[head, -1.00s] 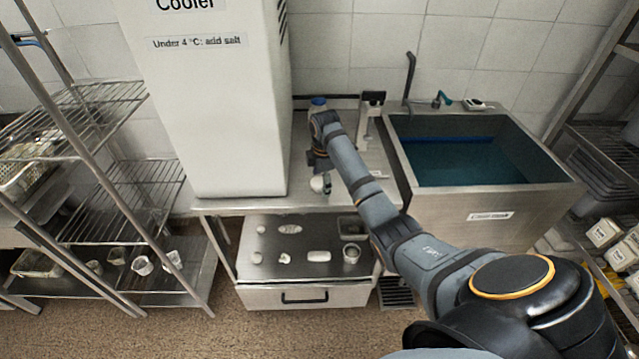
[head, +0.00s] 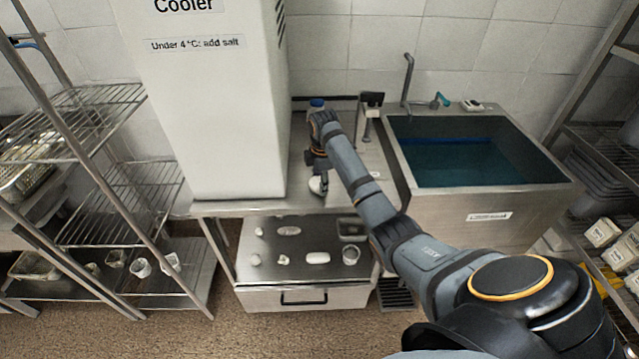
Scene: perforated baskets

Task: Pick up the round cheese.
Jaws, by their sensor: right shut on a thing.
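My right gripper (head: 320,182) is over the steel counter (head: 375,190), to the right of the white cooler. It points down and is shut on a small white rounded thing, which looks like the round cheese (head: 315,185). The cheese is partly hidden by the fingers. I cannot tell whether it still touches the counter. My left gripper is not in view.
The cooler (head: 215,100) stands close on the left, and a water-filled sink (head: 480,205) is on the right. Below the counter, a steel surface (head: 300,272) bears several white pieces and containers. Wire shelves (head: 120,200) stand at the left.

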